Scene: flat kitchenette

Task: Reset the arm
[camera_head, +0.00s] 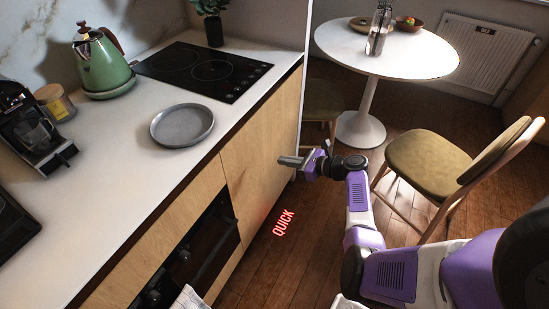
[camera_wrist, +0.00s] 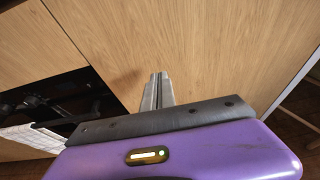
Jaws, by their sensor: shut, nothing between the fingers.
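My gripper (camera_head: 291,161) is at the end of my purple and white arm, in front of the wooden cabinet front (camera_head: 258,140), below the counter's edge. In the wrist view my gripper (camera_wrist: 158,77) shows its two fingers together, with nothing between them. The fingers point toward the wooden cabinet front (camera_wrist: 220,50). I cannot tell whether they touch it. The arm is bent and reaches in from the lower right of the head view.
The counter (camera_head: 110,165) holds a grey plate (camera_head: 182,125), a green kettle (camera_head: 102,65), a coffee machine (camera_head: 35,125) and a black hob (camera_head: 205,70). An oven (camera_head: 195,255) is below. A chair (camera_head: 430,160) and round white table (camera_head: 420,60) stand right, close to my arm.

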